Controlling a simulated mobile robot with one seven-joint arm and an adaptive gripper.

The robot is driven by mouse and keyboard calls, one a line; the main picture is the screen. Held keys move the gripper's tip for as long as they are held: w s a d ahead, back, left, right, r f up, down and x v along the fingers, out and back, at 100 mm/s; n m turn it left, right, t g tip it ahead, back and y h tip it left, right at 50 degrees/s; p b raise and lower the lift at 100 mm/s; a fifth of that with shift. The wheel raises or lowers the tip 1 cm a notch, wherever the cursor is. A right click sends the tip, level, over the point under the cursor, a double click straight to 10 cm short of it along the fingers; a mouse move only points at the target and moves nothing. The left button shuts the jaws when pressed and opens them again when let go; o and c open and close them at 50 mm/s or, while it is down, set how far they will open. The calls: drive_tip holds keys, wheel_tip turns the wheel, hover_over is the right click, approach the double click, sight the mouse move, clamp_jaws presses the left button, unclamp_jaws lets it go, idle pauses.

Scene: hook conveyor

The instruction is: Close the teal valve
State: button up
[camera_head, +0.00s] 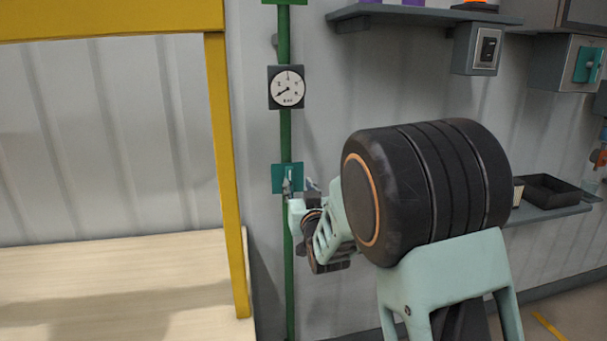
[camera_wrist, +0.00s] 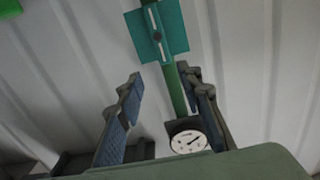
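The teal valve (camera_head: 287,178) is a square teal plate on a vertical green pipe, below a round gauge. In the wrist view the teal valve (camera_wrist: 172,27) lies past my fingertips, with a thin pale handle that runs roughly along the pipe. My gripper (camera_head: 302,187) is just in front of the valve and hides its lower right part in the head view. In the wrist view my gripper (camera_wrist: 160,80) is open, with nothing between its fingertips. The valve appears apart from both fingers there; the head view does not show contact clearly.
The gauge (camera_head: 288,88) is above the valve on the green pipe (camera_head: 285,135). A yellow frame (camera_head: 228,170) and a wooden tabletop (camera_head: 110,290) stand at left. At right are a switch box (camera_head: 479,49), an upper shelf (camera_head: 410,16) and a lower shelf with a black tray (camera_head: 550,191).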

sight(290, 176)
drive_tip(key=p+x, duration=0.1)
drive_tip(key=x, duration=0.2)
drive_tip(key=p+x, duration=0.1)
drive_tip(key=x, duration=0.3)
drive_tip(key=f+x, duration=0.1)
drive_tip(key=x, duration=0.3)
drive_tip(key=shift+s+a+f+p, duration=0.1)
drive_tip(key=shift+a+p, duration=0.2)
drive_tip(key=shift+p, duration=0.1)
drive_tip(key=shift+c, duration=0.2)
clamp_jaws()
